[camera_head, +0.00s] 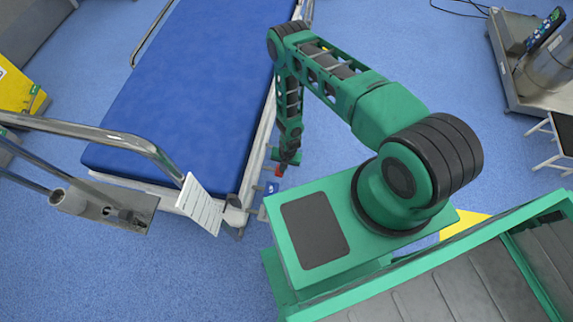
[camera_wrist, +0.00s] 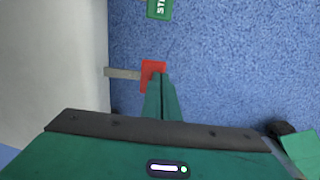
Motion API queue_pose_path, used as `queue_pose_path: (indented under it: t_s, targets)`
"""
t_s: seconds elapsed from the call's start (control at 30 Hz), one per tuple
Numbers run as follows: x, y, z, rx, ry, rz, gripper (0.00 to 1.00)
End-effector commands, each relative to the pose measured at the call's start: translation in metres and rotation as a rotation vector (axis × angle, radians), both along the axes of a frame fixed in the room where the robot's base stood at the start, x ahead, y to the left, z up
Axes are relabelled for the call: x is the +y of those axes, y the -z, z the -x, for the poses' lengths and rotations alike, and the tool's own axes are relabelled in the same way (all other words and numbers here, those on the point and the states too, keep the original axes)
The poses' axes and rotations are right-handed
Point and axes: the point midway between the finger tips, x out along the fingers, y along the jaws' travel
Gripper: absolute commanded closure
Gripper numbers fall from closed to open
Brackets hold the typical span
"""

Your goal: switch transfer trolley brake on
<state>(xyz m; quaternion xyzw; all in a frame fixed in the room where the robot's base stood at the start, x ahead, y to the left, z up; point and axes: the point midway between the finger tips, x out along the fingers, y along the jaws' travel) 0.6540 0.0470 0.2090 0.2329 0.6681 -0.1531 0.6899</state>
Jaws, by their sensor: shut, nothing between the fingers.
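The transfer trolley (camera_head: 190,80) has a long blue mattress and a pale frame, at the left and middle of the head view. A red pedal (camera_wrist: 153,68) on a short grey lever (camera_wrist: 122,73) sticks out from its side in the wrist view. A bit of red also shows in the head view (camera_head: 279,171) below my gripper. A green pedal (camera_wrist: 159,8) with white lettering, partly cut off, is at the wrist view's top edge. My gripper (camera_wrist: 160,77) is shut and empty, pointing down beside the trolley. Its tips overlap the red pedal's lower edge; I cannot tell whether they touch.
A metal rail (camera_head: 100,135) with a white card (camera_head: 200,205) crosses the near left of the trolley. A yellow unit (camera_head: 20,92) stands at the far left. A grey wheeled stand (camera_head: 540,65) is at the upper right. Blue floor (camera_head: 420,60) lies clear between.

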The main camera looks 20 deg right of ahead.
Motion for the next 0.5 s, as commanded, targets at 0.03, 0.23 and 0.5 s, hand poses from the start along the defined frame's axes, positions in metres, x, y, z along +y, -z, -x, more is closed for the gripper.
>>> queue_pose_path:
  t_s: [0.03,0.23,0.5]
  targets:
    - [0.0007,0.0048,0.0018,-0.001,-0.008,0.0,1.0]
    - [0.0003,0.0099,0.0019,0.0,-0.005,0.0,1.0]
    - [0.0011,0.0061,0.0017,0.001,-0.006,0.001,1.0]
